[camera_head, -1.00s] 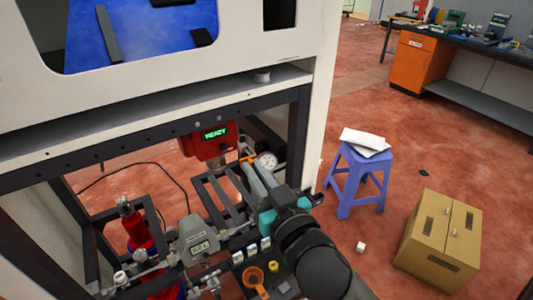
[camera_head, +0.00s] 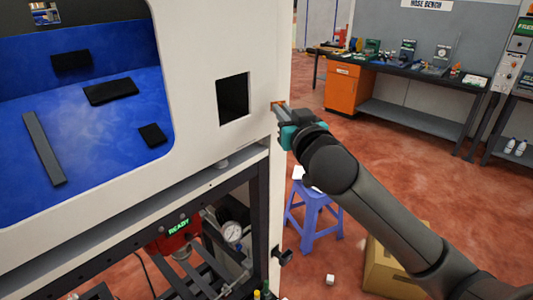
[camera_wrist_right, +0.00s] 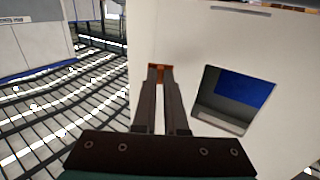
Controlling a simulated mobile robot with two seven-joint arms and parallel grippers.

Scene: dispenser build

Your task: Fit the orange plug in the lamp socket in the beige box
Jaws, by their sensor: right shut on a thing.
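My right gripper (camera_head: 280,107) is shut on the orange plug (camera_head: 277,103), a small orange piece at its fingertips, by the front right edge of the off-white machine housing. The wrist view shows the plug (camera_wrist_right: 156,67) at the ends of the two long fingers (camera_wrist_right: 158,76), in front of the pale panel. I cannot tell whether it touches the panel. A tan box (camera_head: 385,268) stands on the floor at lower right, partly hidden by my right arm. I cannot make out a lamp socket. My left gripper is out of view.
The off-white housing (camera_head: 195,60) has a square dark opening (camera_head: 233,98) left of the gripper and a blue-lined chamber. Below it are a red READY unit (camera_head: 178,236) and a gauge (camera_head: 232,232). A blue-purple stool (camera_head: 315,215) stands near the housing.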

